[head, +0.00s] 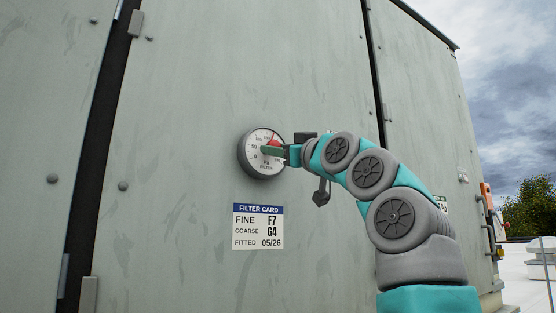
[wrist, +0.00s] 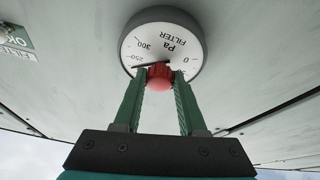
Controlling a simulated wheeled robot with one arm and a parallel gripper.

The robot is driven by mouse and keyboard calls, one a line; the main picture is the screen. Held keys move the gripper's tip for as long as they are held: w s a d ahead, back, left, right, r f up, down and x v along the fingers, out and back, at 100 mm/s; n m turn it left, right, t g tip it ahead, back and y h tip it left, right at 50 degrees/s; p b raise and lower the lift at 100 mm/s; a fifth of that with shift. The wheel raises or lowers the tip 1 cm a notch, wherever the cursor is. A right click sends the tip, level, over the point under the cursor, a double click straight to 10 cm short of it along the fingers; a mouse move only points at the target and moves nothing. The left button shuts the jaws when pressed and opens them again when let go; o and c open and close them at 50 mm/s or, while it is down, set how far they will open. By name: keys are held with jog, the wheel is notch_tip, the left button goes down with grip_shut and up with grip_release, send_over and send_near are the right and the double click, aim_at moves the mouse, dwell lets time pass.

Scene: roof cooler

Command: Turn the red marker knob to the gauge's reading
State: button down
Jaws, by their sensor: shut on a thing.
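The round white gauge (head: 255,160) with a dark rim is mounted on the grey-green cabinet panel. It also shows in the wrist view (wrist: 165,35), upside down, with "Pa FILTER" and printed numbers. The red marker knob (wrist: 159,77) is at the gauge's centre; a bit of it shows in the head view (head: 274,143). My gripper (wrist: 159,79) has its two green fingers shut on the knob from both sides. A dark needle shows by the knob, pointing near 250 in the wrist view. The fingers hide part of the dial and the red marker's exact setting.
A filter card (head: 258,227) is fixed to the panel below the gauge. A dark door handle (head: 321,192) is close under my wrist. Dark vertical door gaps run on either side of the panel. The panel left of the gauge is clear.

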jog(key=m+h+p, duration=0.1)
jog(key=m, duration=0.1)
jog(key=m+t+h+p, duration=0.1)
jog(key=m, duration=0.2)
jog(key=m+h+p, duration=0.1)
jog(key=m, duration=0.2)
jog(key=shift+s+a+r+t, duration=0.1)
jog(key=shift+s+r+t, duration=0.05)
jog(key=shift+r+t, duration=0.25)
jog(key=shift+f+m+h+p, duration=0.25)
jog(key=shift+m+h+p, duration=0.25)
jog(key=shift+m+p, duration=0.5)
jog(key=shift+f, duration=0.1)
jog(key=shift+c, duration=2.4)
grip_release()
jog(key=shift+s, duration=0.1)
jog(key=b+v, duration=0.1)
jog(key=v, duration=0.6)
jog(key=shift+s+f, duration=0.2)
jog(key=shift+s, duration=0.05)
